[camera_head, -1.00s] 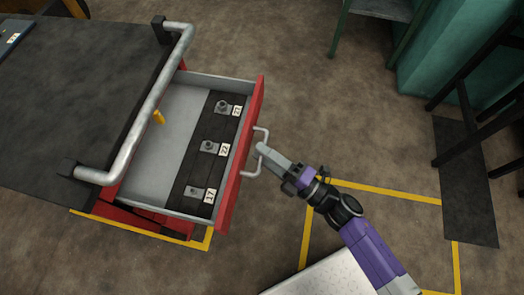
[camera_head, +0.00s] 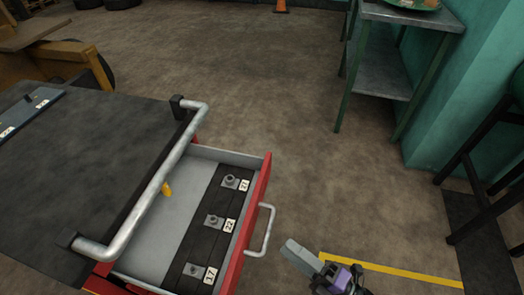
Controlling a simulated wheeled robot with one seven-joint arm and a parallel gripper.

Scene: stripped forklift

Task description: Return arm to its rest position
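My gripper (camera_head: 301,258) is at the bottom of the head view, to the right of the drawer handle (camera_head: 263,232) and apart from it. The purple and black wrist shows below it; the rest of the arm is outside the picture. The angle hides the gap between the fingers, so I cannot tell whether they are open or shut. The red drawer (camera_head: 251,209) of the cart stands pulled out.
The dark cart top (camera_head: 85,165) with its silver push bar (camera_head: 150,190) is at left. A metal table (camera_head: 400,20) with green legs stands at upper right, beside a teal wall or cabinet (camera_head: 455,90) and a black rack (camera_head: 490,150). Brown floor (camera_head: 300,120) between is clear.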

